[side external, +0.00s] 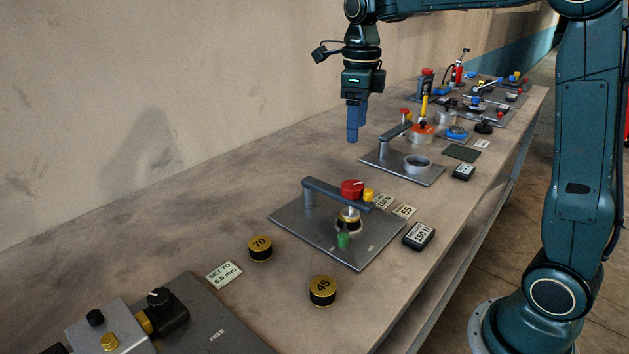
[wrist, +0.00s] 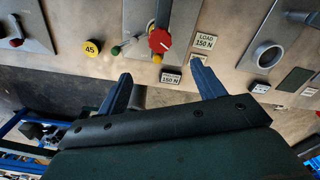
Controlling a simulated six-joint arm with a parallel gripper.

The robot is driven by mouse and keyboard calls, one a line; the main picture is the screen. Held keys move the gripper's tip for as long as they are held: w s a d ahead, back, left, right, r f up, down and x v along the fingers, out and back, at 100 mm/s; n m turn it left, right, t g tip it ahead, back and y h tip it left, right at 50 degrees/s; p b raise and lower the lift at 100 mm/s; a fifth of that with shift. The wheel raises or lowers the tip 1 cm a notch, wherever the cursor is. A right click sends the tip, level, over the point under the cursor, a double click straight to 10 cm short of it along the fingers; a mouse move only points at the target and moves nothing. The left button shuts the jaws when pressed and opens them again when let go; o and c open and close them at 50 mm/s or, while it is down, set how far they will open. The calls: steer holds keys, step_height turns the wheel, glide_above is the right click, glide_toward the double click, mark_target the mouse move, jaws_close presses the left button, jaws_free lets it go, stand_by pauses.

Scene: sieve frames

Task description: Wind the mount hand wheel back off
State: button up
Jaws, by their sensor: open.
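A red hand wheel (side external: 352,188) with a white pointer line sits on a grey arm over a metal plate (side external: 300,228). A yellow knob (side external: 368,195) is beside it on the same arm. Under the wheel are a gold-and-black round part (side external: 349,222) and a green piece (side external: 343,240). The wheel also shows in the wrist view (wrist: 159,40), beyond the fingertips. My gripper (side external: 355,134) is open and empty, high above the bench behind the wheel, touching nothing.
Loose discs marked 70 (side external: 260,248) and 45 (side external: 322,290) lie nearby. A second plate with a ring (side external: 417,163) stands behind. The wall is at the left.

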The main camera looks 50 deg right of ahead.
mark_target(353, 185)
step_height(353, 185, down, 14)
steer(key=shift+r, duration=0.1)
stand_by(0.7)
steer(key=shift+c, duration=0.5)
steer(key=c, duration=0.9)
steer(key=shift+n, duration=3.1)
steer(key=shift+r, duration=0.1)
steer(key=o, duration=1)
